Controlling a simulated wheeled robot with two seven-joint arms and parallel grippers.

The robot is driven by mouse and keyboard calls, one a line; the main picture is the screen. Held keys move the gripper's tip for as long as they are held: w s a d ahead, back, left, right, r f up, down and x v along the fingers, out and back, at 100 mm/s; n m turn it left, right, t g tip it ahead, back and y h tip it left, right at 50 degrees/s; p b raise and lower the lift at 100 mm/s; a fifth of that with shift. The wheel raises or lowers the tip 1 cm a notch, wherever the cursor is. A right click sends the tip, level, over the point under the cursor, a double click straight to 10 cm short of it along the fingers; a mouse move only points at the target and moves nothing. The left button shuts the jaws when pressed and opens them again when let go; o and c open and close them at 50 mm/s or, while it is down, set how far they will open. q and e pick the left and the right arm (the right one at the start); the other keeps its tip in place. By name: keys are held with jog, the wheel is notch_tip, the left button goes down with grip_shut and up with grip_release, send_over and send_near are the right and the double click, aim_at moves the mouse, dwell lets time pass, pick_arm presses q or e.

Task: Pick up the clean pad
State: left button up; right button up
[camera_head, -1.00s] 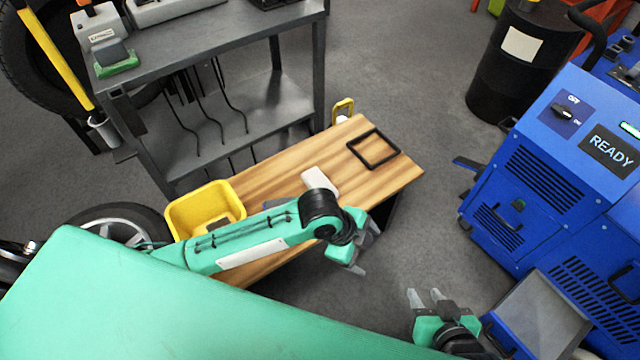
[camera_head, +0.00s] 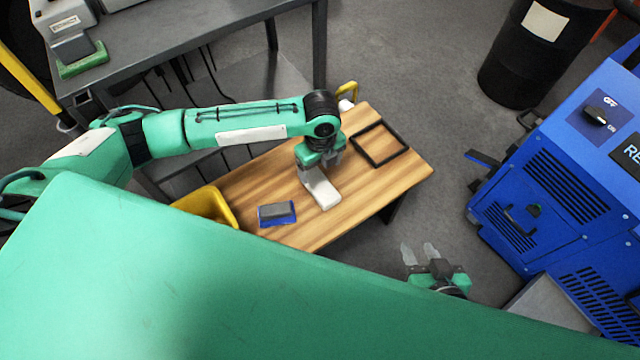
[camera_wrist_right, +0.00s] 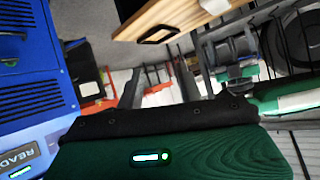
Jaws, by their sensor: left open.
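A white pad (camera_head: 323,193), which looks like the clean pad, lies on the wooden bench (camera_head: 375,192) in the head view. My left gripper (camera_head: 321,166) points down over the pad's far end, its fingers apart and partly covering that end. I cannot tell whether the fingers touch the pad. My right gripper (camera_head: 420,252) is open and empty, off the bench's right front side.
A grey and blue block (camera_head: 277,213) and a yellow bin (camera_head: 207,205) are left of the pad. A black square frame (camera_head: 380,144) lies flat at the bench's right end. A blue machine (camera_head: 545,170) stands to the right. A grey metal table (camera_head: 190,35) stands behind.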

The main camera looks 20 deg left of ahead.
pick_arm(q)
jog(key=b, duration=0.1)
send_over(320, 185)
jog(key=f, duration=0.5)
jog(key=shift+s+d, duration=0.15)
jog(key=shift+s, duration=0.05)
jog(key=shift+w+f, duration=0.1)
jog(key=shift+f, duration=0.45)
jog(key=f+b, duration=0.1)
jog(key=f, duration=0.1)
jog(key=f+b, duration=0.1)
jog(key=f, duration=0.1)
jog(key=shift+w+a, duration=0.15)
jog(key=shift+a, duration=0.05)
jog(key=shift+f, duration=0.15)
pick_arm(e)
jog(key=w+a+r+t+y, duration=0.1)
jog(key=w+a+r+t, duration=0.1)
jog(key=r+t, duration=0.3)
jog(key=shift+w+r+t+y, duration=0.4)
jog(key=shift+w+t, duration=0.1)
jog(key=shift+w, duration=0.1)
jog(key=shift+a, duration=0.1)
pick_arm(q)
jog(key=c, duration=1.1)
